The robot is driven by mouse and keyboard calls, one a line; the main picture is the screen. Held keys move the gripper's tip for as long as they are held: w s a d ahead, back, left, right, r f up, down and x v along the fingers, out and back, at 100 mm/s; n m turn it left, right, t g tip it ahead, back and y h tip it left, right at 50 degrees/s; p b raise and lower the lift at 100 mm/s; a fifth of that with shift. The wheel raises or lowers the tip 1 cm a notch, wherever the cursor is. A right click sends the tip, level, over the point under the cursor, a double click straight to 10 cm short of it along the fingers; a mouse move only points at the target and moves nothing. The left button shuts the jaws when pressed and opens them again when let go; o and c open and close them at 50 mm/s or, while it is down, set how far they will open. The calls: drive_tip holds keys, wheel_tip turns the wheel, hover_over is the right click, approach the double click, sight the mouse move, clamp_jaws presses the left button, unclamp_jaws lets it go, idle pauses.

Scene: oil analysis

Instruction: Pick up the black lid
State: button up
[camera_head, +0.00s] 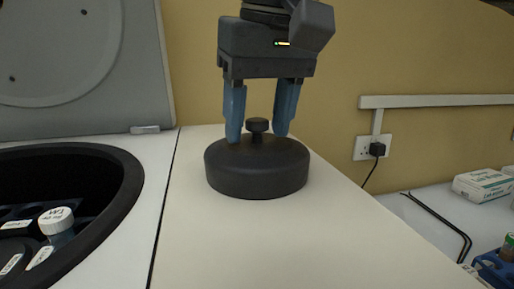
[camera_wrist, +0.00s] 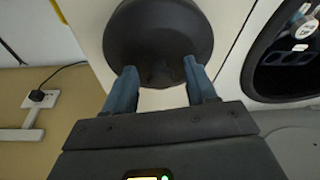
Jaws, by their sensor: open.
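The black lid (camera_head: 257,172) is a round, thick disc with a small knob (camera_head: 258,126) on top. It lies flat on the white surface in the middle of the head view. My gripper (camera_head: 259,138) points down over it with two blue fingers open. In the head view the fingertips are on either side of the knob, close to the lid's top; I cannot tell if they touch it. In the wrist view the lid (camera_wrist: 158,42) fills the top middle, beyond the open fingers (camera_wrist: 160,72). The knob is hard to make out there.
A centrifuge (camera_head: 130,190) with an open bowl stands at the left, its raised grey cover behind. A white-capped tube (camera_head: 57,222) sits inside. At the right, a lower bench holds a box (camera_head: 483,185), a black cable and a blue rack (camera_head: 494,268). The surface before the lid is clear.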

clamp_jaws()
idle(0.5)
